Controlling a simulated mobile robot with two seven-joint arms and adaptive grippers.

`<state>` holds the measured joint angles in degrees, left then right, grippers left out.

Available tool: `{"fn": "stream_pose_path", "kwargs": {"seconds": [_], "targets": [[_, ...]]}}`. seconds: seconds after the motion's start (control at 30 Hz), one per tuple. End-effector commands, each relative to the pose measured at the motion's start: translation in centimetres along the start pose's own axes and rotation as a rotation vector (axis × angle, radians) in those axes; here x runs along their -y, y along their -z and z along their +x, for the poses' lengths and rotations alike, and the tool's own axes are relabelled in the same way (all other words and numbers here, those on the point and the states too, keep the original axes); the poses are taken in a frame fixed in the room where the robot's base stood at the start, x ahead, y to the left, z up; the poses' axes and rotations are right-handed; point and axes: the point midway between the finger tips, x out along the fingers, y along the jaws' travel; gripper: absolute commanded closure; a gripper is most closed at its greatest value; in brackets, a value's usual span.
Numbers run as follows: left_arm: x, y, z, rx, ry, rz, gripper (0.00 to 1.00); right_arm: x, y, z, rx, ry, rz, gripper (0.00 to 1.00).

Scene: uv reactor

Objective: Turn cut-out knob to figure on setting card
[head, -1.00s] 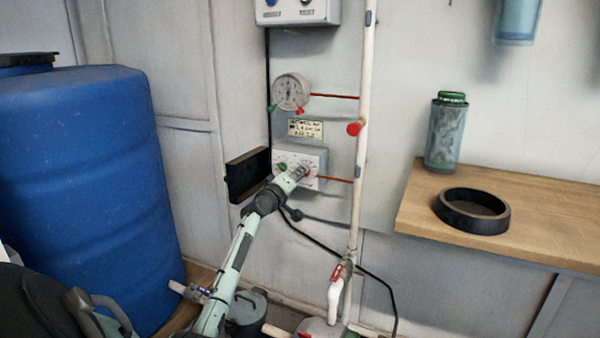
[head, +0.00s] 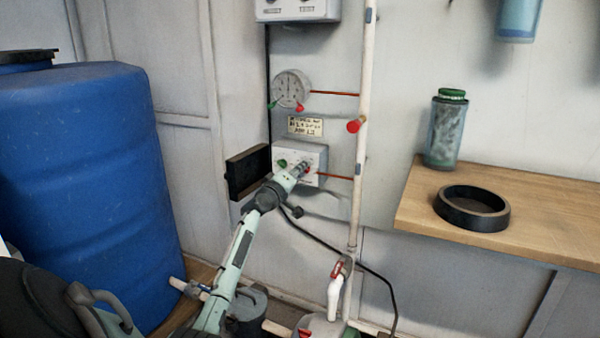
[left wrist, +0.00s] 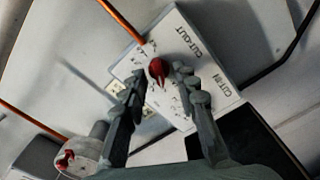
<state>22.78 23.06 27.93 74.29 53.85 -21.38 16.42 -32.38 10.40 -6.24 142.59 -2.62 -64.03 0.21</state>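The white control box (head: 315,155) is on the wall, with a green knob (head: 282,163) at left and the red cut-out knob (head: 307,170) at right. My left gripper (head: 302,167) reaches the box from below. In the left wrist view, the red knob (left wrist: 158,70) lies between the tips of my left gripper (left wrist: 158,78), which is open with gaps showing on both sides. The "CUT-OUT" lettering is beside the knob. The green knob is hidden there. The setting card (head: 305,126) hangs above the box; its writing is too small to read. My right gripper is out of view.
A round gauge (head: 291,90) is above the card. A dark open box (head: 248,172) sticks out left of the control box. A white vertical pipe (head: 362,130) runs at right. A blue barrel (head: 85,190) stands left, and a wooden bench (head: 540,215) right.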

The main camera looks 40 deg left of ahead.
Motion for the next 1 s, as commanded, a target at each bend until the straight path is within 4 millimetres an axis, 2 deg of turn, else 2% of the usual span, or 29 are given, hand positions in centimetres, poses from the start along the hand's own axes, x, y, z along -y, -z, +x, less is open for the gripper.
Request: {"fn": "stream_pose_path", "kwargs": {"seconds": [0.17, 0.27, 0.7, 0.83, 1.0], "targets": [[-0.1, 0.1, -0.2, -0.001, -0.001, 0.000, 0.71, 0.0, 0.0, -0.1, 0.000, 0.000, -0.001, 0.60], [0.0, 0.0, -1.0, -0.001, -0.001, 0.001, 0.71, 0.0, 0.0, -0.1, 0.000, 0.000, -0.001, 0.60], [0.1, -0.1, -9.7, 0.001, 0.001, 0.002, 0.71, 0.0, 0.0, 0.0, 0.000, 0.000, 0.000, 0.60], [0.0, 0.0, -11.3, -0.001, 0.000, 0.000, 0.71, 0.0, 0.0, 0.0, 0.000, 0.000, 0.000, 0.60], [0.0, 0.0, -12.0, -0.001, -0.001, 0.001, 0.71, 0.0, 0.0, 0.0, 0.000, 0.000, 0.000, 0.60]]}}
